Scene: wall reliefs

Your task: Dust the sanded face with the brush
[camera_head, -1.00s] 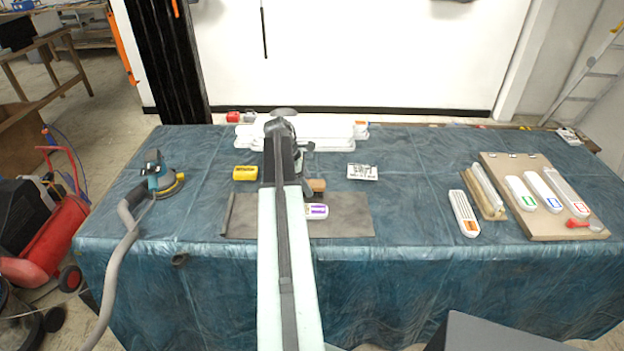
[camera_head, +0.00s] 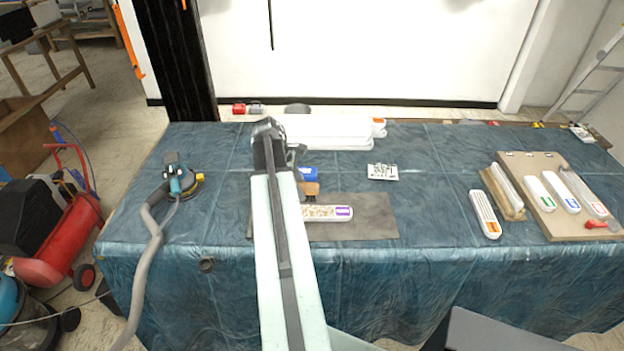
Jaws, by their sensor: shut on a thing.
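The brush (camera_head: 309,188) shows as a small brown block just beyond the relief; its bristles cannot be made out. My gripper (camera_head: 297,160) is partly hidden behind my arm and is shut on the brush. A white relief strip (camera_head: 322,213) with a speckled pale face and a purple end label lies on the grey mat (camera_head: 370,217). Its left end is hidden by my arm. The brush appears above and beyond the strip; I cannot tell whether they touch.
A blue block (camera_head: 309,172) sits just behind the brush. White panels (camera_head: 340,133) are stacked at the back. A sander (camera_head: 180,180) with a hose stands at left.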

